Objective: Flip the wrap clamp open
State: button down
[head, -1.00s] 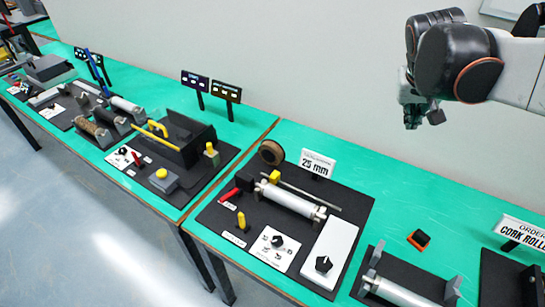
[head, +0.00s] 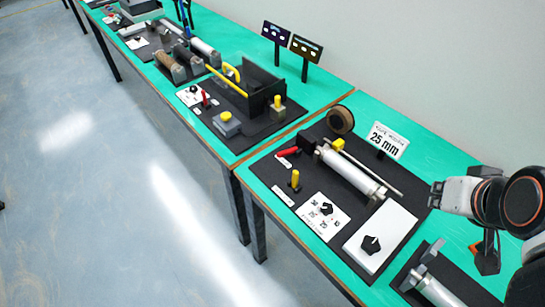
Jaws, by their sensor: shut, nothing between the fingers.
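The wrapping station's black board (head: 328,150) lies on the near green table. On it a red lever (head: 288,152) lies low, near the left end of a silver roller (head: 352,172). A yellow block (head: 338,144) sits by that end, and a yellow upright handle (head: 295,179) stands in front. I cannot tell for certain which part is the wrap clamp; the small labels are unreadable. My gripper (head: 437,197) is at the right, apart from these parts, shut and empty. Its fingertips are small and hard to make out.
A brown roll (head: 340,121) and a "25 mm" sign (head: 388,140) stand behind the roller. A dial plate (head: 320,214) and white box with a black knob (head: 380,240) are in front. Another station (head: 235,115) is left. An orange block (head: 478,250) is partly hidden at right.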

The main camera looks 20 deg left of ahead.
aim_at(284, 152)
jog(key=u, duration=1.8)
jog(key=i+j, duration=0.4)
jog(key=j, duration=0.1)
